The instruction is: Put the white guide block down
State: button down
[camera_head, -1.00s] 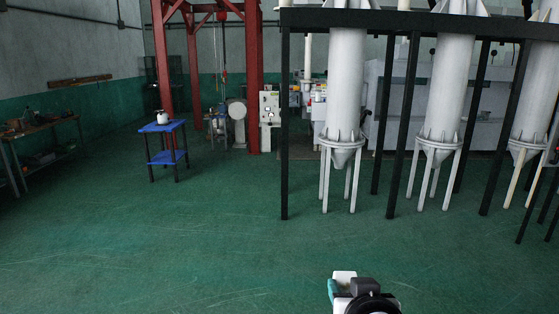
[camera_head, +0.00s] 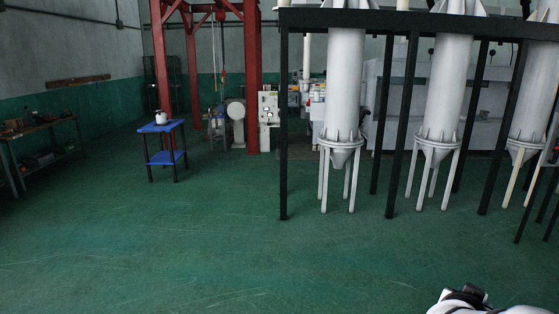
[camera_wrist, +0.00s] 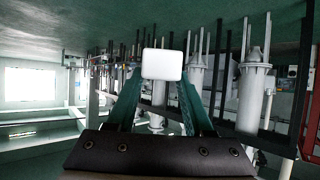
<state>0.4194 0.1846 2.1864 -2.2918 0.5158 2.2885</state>
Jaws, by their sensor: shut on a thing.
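The white guide block (camera_wrist: 162,62) is a plain white piece with rounded corners, in the upper middle of the wrist view. My gripper (camera_wrist: 161,80) is shut on it, with one teal finger at each side of its lower part. The block is in the air, and no surface is seen touching it. The wrist picture is turned over, with the green floor at the top. In the head view only a white and black part of my arm shows at the bottom right edge; the block and the fingers are not seen there.
A blue two-level stand (camera_head: 164,142) with a small white pot (camera_head: 162,117) on it stands left of centre. A workbench (camera_head: 36,127) is at the left wall. White silos (camera_head: 344,90) on a black frame (camera_head: 284,140) stand at the right. The green floor (camera_head: 190,235) between is clear.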

jog(key=s+d+f+m+g+h, duration=0.1)
jog(key=s+d+f+m+g, duration=0.2)
jog(key=s+d, duration=0.4)
jog(key=s+d+f+m+g+h, duration=0.1)
jog(key=s+d+f+m+g, duration=0.3)
jog(key=s+d+f, duration=0.2)
jog(key=s+d+f+m+g+h, duration=0.1)
jog(key=s+d+f+m+g, duration=0.2)
jog(key=s+d+f, duration=0.2)
jog(key=shift+s+d+f+m+g, duration=0.1)
jog(key=shift+s+d+m+g, duration=0.2)
jog(key=shift+s+d, duration=1.75)
jog(key=w+f, duration=0.2)
jog(key=w, duration=0.2)
jog(key=w+f, duration=0.3)
jog(key=w, duration=0.1)
jog(key=w+f, duration=0.3)
jog(key=w, duration=0.1)
jog(key=shift+f, duration=0.2)
jog(key=shift+s, duration=0.1)
jog(key=s+r, duration=0.2)
jog(key=s, duration=0.2)
jog(key=s+r, duration=0.3)
jog(key=s, duration=0.1)
jog(key=s+r, duration=0.3)
jog(key=shift+s+d+r, duration=0.1)
jog(key=shift+s+r, duration=0.1)
jog(key=shift+s, duration=0.2)
